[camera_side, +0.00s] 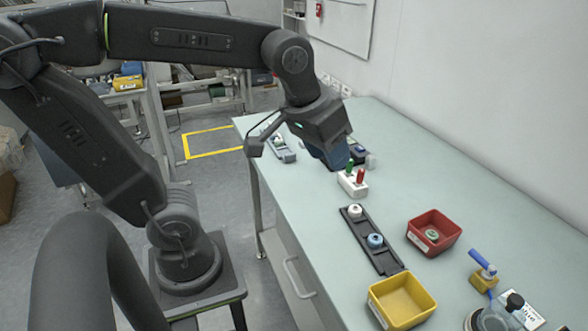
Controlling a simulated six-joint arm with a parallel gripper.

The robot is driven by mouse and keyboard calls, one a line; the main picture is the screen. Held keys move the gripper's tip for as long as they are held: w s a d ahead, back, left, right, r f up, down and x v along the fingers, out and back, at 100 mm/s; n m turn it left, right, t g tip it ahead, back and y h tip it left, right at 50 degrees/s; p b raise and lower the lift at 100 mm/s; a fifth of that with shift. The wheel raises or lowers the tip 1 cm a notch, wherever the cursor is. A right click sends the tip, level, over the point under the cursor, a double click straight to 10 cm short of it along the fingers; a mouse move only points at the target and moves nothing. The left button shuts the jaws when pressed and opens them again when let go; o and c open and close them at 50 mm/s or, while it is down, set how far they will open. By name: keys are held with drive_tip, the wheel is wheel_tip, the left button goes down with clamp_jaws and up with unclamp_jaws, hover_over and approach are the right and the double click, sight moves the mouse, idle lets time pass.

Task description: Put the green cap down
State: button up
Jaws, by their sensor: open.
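My gripper (337,162) is open and hangs low over the table, just behind and left of a small white block. Its fingertips are dark and small, and the gap between them is hard to make out. A small green piece (349,166) stands upright on the white block (352,186), close to the fingertips; I cannot tell whether they touch. A round pale cap with a greenish centre (432,234) lies in the red bin (415,240). I cannot tell for sure which of these is the green cap.
A red piece (360,176) stands on the white block. A black rack (383,263) holds a white cap (355,211) and a blue cap (375,240). A yellow bin (402,316), a blue-handled tool (482,260) and a glass jar (490,320) are nearer.

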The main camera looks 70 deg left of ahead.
drive_tip(key=s+f+m+t, duration=0.1)
drive_tip(key=s+f+m, duration=0.1)
drive_tip(key=s, duration=0.3)
drive_tip(key=shift+s+a+f+m, duration=0.2)
drive_tip(key=shift+s+f+m, duration=0.2)
idle(0.9)
